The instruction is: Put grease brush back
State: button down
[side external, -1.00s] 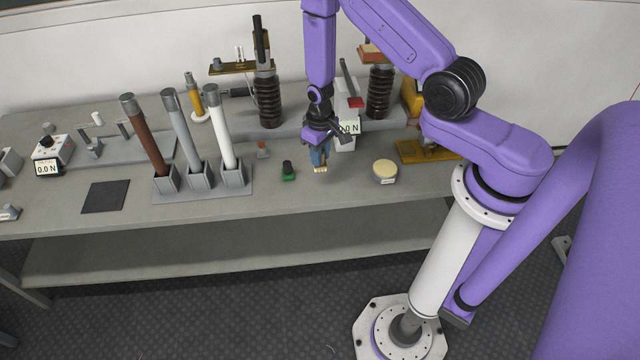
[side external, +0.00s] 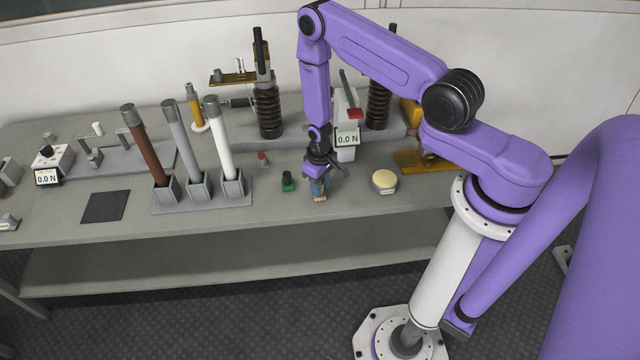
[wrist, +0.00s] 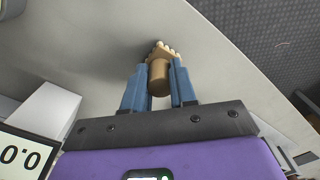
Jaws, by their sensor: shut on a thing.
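My gripper (side external: 318,184) is over the front part of the bench, between a small green-based black item and a round cream-topped tin. In the wrist view its two blue fingers (wrist: 160,88) are shut on the grease brush (wrist: 159,75), which has a tan handle and pale bristles. The brush also shows in the side external view, where its pale bristle end (side external: 320,198) is pointing down, low over the bench top close to the front edge. I cannot tell whether the bristles touch the surface. The round tin (side external: 384,181) with a cream top stands to the right of the gripper.
The green-based item (side external: 288,182) stands just left of my gripper. Three tubes in a grey rack (side external: 203,195) are further left. The bench's front edge (side external: 340,205) is close.

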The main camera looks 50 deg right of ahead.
jog(key=shift+f, duration=0.1)
jog(key=c, duration=0.9)
grip_release()
notch_tip(320, 180, up, 12)
jog(key=s+a+r+n, duration=0.3)
jog(key=a+r, duration=0.2)
jog(key=r, duration=0.3)
jog(key=s+a+r+n, duration=0.3)
jog(key=a+r, duration=0.2)
jog(key=r, duration=0.2)
jog(key=s+r+n, duration=0.3)
jog(key=s+r, duration=0.2)
jog(key=s, duration=0.5)
jog(key=s+d+r+n, duration=0.1)
jog(key=s+r+n, duration=0.2)
jog(key=s+r, duration=0.3)
jog(key=s, duration=0.3)
jog(key=shift+s+d+n, duration=0.25)
jog(key=shift+s+n, duration=0.05)
jog(key=shift+s, duration=0.05)
